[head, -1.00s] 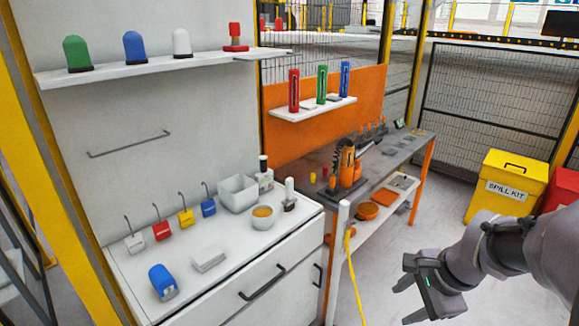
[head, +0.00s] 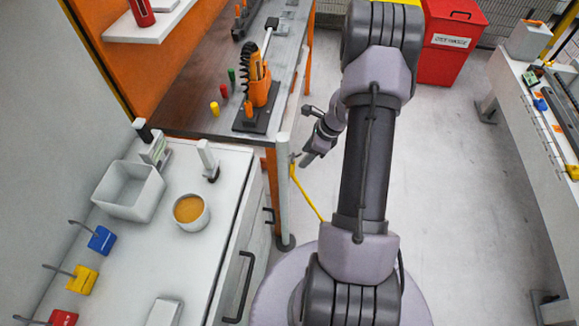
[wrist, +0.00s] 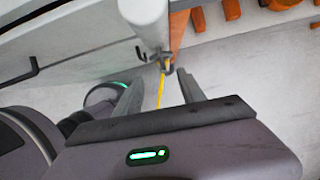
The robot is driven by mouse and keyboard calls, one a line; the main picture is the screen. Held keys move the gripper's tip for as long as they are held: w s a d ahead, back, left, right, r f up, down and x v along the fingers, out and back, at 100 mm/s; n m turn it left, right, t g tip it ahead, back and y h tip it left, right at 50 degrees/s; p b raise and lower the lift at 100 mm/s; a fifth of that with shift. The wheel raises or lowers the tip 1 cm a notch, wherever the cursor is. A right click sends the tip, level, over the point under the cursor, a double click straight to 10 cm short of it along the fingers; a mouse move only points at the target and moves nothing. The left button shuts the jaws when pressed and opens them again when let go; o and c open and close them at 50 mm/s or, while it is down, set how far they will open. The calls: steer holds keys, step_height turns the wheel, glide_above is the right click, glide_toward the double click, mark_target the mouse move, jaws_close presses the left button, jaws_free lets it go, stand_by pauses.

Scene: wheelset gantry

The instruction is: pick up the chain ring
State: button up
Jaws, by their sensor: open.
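A pale post (head: 282,185) stands at the front corner of the white cabinet. A yellow chain (head: 305,192) hangs from its upper part and also shows in the wrist view (wrist: 161,92). A small dark ring or hook (wrist: 167,66) sits at the chain's upper end, against the post; I cannot tell ring from hook. My gripper (head: 305,160) is just right of the post. In the wrist view my gripper (wrist: 160,76) is open, its two fingers on either side of the chain, with the ring near the fingertips. I see no grip on it.
The white cabinet (head: 236,182) with a bin (head: 130,190) and a bowl (head: 190,212) is left of the post. The workbench (head: 190,95) with an orange tool holder (head: 262,92) is behind it. The floor to the right is clear up to another bench (head: 530,150).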

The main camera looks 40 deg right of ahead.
mark_target(293, 164)
steer(key=b+x, duration=0.2)
steer(key=x, duration=0.6)
steer(key=shift+w+f+b, duration=0.2)
steer(key=shift+w+b, duration=0.1)
steer(key=shift+w, duration=0.1)
steer(key=shift+d+r, duration=0.15)
steer(key=shift+c, duration=0.9)
jaws_close()
